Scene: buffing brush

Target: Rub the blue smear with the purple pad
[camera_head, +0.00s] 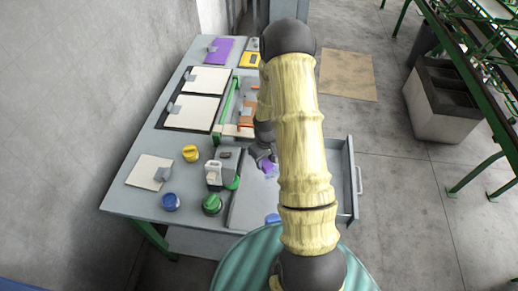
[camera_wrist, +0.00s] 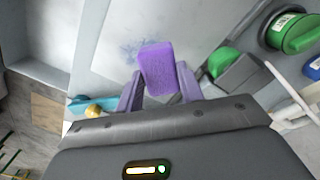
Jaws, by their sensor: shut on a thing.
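My gripper (camera_wrist: 159,74) is shut on the purple pad (camera_wrist: 158,62), which sticks out past the fingertips in the wrist view. In the head view my gripper (camera_head: 264,156) and the purple pad (camera_head: 268,169) are over the front right part of the grey workbench, partly behind my arm. The blue smear (camera_wrist: 126,48) is a faint speckled patch on a pale surface, just beyond and left of the pad in the wrist view. Whether the pad touches the surface I cannot tell.
Green-lidded container (camera_head: 212,204), white bottle (camera_head: 214,173), blue round item (camera_head: 170,202) and yellow round item (camera_head: 191,153) stand left of the pad. A drawer (camera_head: 350,180) is open at the right. Boards with papers (camera_head: 194,112) lie farther back.

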